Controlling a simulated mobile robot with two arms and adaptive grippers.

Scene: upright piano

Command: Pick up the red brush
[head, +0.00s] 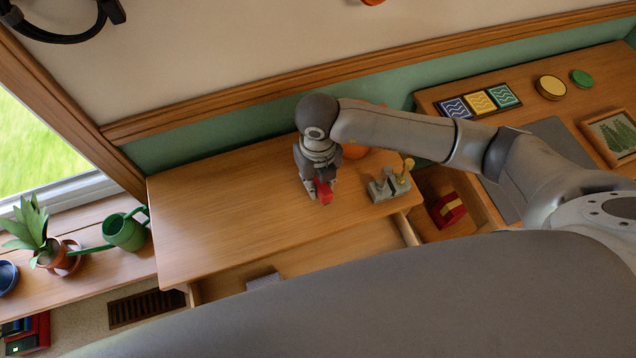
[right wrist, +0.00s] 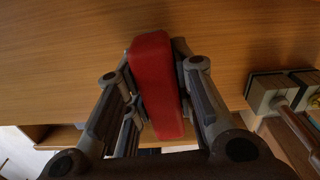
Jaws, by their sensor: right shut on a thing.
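The red brush (head: 325,193) is a small red block-like piece at the tips of my right gripper (head: 318,190), over the wooden desk top. In the right wrist view the red brush (right wrist: 156,85) lies lengthwise between the two fingers of my right gripper (right wrist: 155,62), which are shut on it. Its bristles are hidden. I cannot tell whether it still touches the wood. My left gripper is not in view.
A grey stand with knobs (head: 388,186) is right of the gripper. An orange round thing (head: 355,151) is partly hidden behind my arm. An open drawer holds a red-and-yellow box (head: 446,208). The desk's left half (head: 220,200) is clear. A green watering can (head: 125,232) stands left.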

